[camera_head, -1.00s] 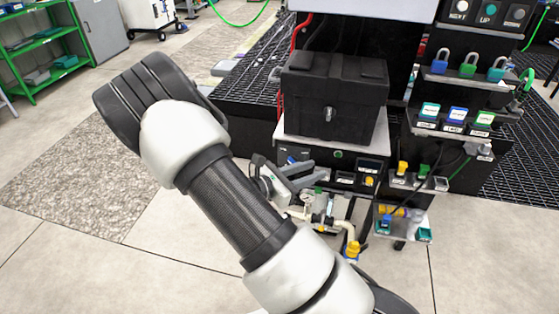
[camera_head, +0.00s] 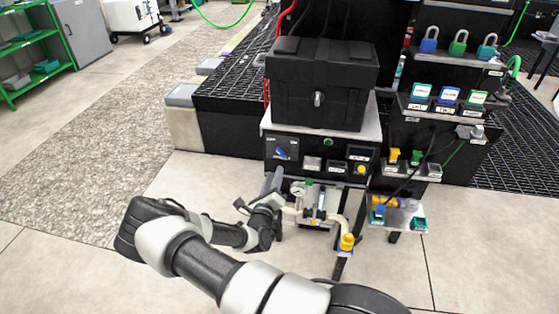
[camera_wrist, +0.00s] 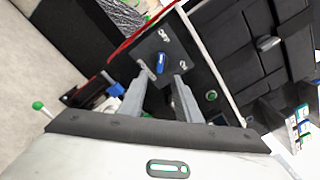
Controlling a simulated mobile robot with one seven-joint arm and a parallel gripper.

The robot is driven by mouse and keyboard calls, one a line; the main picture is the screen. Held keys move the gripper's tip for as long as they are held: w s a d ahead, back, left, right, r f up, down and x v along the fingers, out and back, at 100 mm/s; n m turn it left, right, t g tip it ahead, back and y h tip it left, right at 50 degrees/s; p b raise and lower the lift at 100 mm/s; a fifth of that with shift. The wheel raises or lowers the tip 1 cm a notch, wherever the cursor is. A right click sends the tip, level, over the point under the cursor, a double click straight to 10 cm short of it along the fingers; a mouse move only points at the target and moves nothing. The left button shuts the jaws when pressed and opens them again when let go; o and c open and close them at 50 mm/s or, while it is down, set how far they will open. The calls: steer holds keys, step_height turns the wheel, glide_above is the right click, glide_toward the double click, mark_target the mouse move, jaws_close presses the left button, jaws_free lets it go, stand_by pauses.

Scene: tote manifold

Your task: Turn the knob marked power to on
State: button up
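The blue knob (camera_head: 282,153) sits on a dark panel at the left end of the control box front, under the black tote. My gripper (camera_wrist: 162,76) is open. Its two grey fingers point at the plate, one on each side of the knob in the picture, with nothing between them; I cannot tell the exact gap to the panel. In the head view my gripper (camera_head: 262,190) is just below and left of the knob.
The black tote (camera_head: 320,85) stands on the shelf above the panel. Pale pipes with a yellow fitting (camera_head: 347,243) and a gauge lie below the panel, close to my gripper. Shelves with padlocks (camera_head: 459,43) and coloured switches stand at right.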

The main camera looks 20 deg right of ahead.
mark_target(281, 154)
steer(key=b+x, duration=0.2)
steer(key=x, duration=0.8)
steer(key=shift+d, duration=0.1)
jaws_close()
